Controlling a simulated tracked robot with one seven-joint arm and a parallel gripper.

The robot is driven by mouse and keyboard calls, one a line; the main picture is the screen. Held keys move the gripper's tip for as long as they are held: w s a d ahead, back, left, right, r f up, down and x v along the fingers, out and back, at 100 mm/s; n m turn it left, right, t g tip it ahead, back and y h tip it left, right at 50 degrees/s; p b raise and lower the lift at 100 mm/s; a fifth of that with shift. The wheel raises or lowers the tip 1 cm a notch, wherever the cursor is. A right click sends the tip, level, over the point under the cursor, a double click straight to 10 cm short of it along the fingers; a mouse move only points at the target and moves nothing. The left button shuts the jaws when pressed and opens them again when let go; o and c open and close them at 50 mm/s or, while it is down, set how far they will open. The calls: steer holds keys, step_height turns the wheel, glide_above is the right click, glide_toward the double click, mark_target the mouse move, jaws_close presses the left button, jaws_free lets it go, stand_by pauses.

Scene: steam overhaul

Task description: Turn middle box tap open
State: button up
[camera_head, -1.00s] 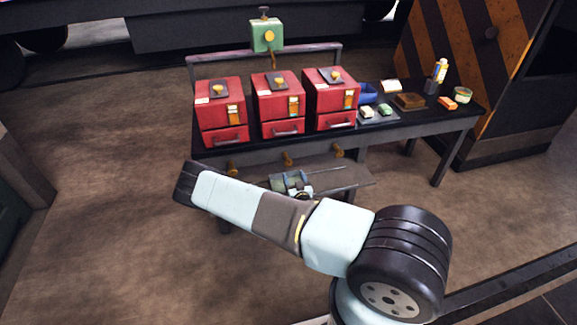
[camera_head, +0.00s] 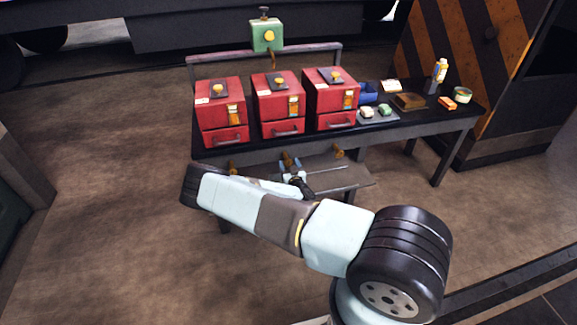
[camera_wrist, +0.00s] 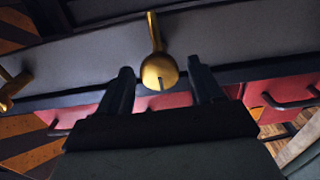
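The middle red box (camera_head: 282,103) stands on the dark bench between two like boxes. Its brass tap (camera_head: 286,157) is on the bench's front edge below it, partly covered by my gripper (camera_head: 290,164). In the wrist view the tap (camera_wrist: 158,70) has a round knob and a short lever pointing up in the picture. My gripper (camera_wrist: 164,84) is open, with one dark finger on each side of the knob. Gaps show between the knob and both fingers. How far the knob reaches between the fingertips is hard to tell.
Neighbouring taps sit on the same edge, left (camera_head: 232,168) and right (camera_head: 338,150). A low shelf (camera_head: 345,178) lies beneath. A green oiler (camera_head: 266,36) stands on a rail behind the boxes.

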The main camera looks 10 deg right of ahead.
steer(key=c, duration=0.9)
steer(key=shift+a, duration=0.1)
steer(key=n, duration=0.9)
steer(key=shift+a+f, duration=0.1)
steer(key=shift+a, duration=0.05)
steer(key=n, duration=0.5)
steer(key=shift+a+f+n, duration=0.1)
steer(key=shift+a+n, duration=0.05)
steer(key=shift+n, duration=0.25)
steer(key=shift+f+n, duration=0.1)
steer(key=shift+n, duration=1.4)
